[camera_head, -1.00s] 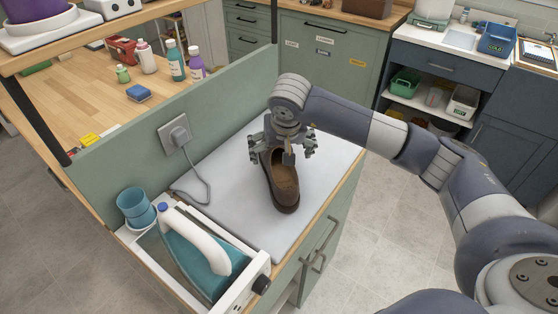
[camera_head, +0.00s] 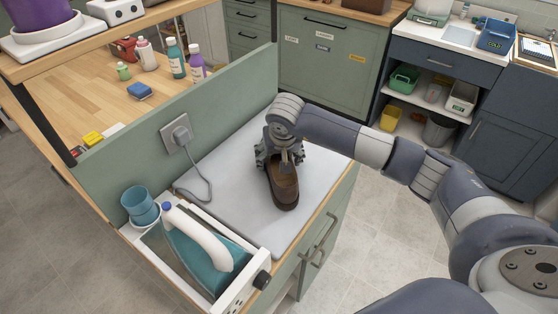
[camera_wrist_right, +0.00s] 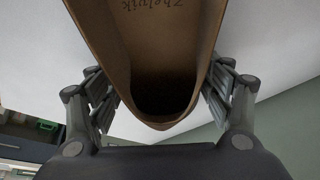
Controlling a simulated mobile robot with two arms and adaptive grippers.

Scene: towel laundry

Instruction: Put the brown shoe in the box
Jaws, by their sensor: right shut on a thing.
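The brown shoe (camera_head: 284,186) is on the white pad (camera_head: 235,205) on the counter, its toe or heel end pointing toward the front. My right gripper (camera_head: 279,157) is over the shoe's far end. In the right wrist view the shoe (camera_wrist_right: 155,60) fills the middle, with its opening and printed insole showing. The fingers of my right gripper (camera_wrist_right: 160,100) press on both sides of it, so it is shut on the shoe. My left gripper is not in view. I cannot pick out the box in these frames.
A teal iron (camera_head: 195,255) in a white holder and a blue cup (camera_head: 139,206) stand at the counter's near left. A green panel (camera_head: 130,165) with an outlet (camera_head: 178,133) runs along the left. Bottles (camera_head: 177,60) stand on the wooden table beyond.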

